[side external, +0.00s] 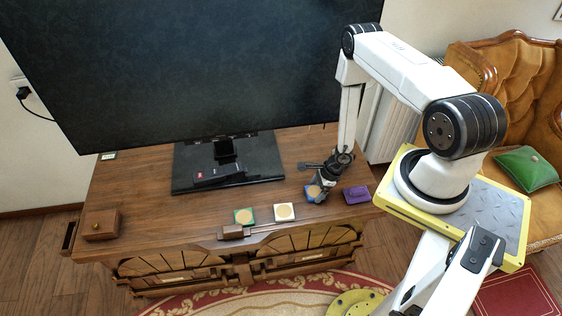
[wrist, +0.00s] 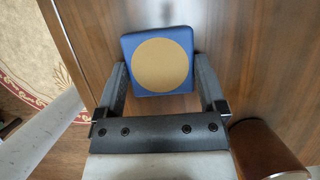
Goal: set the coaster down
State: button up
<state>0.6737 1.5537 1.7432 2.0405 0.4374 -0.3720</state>
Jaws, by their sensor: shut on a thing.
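A square blue coaster with a round tan centre (wrist: 160,62) sits between the two fingers of my gripper (wrist: 161,75) in the wrist view. The fingers are shut on its left and right edges. In the side view my gripper (side external: 318,187) points down at the front right of the wooden cabinet top (side external: 140,185), with the blue coaster (side external: 313,192) at its tips. I cannot tell whether the coaster touches the wood or hangs just above it.
A cream coaster (side external: 284,211) and a green one (side external: 244,216) lie to the left. A purple item (side external: 357,194) lies close on the right. A wooden block (side external: 232,232) is at the front edge, a wooden box (side external: 101,225) far left. A large screen (side external: 190,70) stands behind.

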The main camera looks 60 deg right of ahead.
jog(key=o, duration=0.9)
jog(key=shift+f, duration=0.1)
jog(key=shift+v, duration=6.15)
jog(key=shift+w+a+r+n+g+h, duration=0.1)
jog(key=shift+w+a+r+n+h, duration=0.5)
jog(key=shift+a+r+n, duration=3.15)
jog(key=shift+w+a+r+n+g+h, duration=0.1)
jog(key=shift+w+a+r+n+h, duration=0.45)
jog(key=shift+a+r+n, duration=3.2)
jog(key=shift+w+a+r+n+g+h, duration=0.1)
jog(key=shift+w+a+r+n+h, duration=0.5)
jog(key=shift+r+n, duration=6)
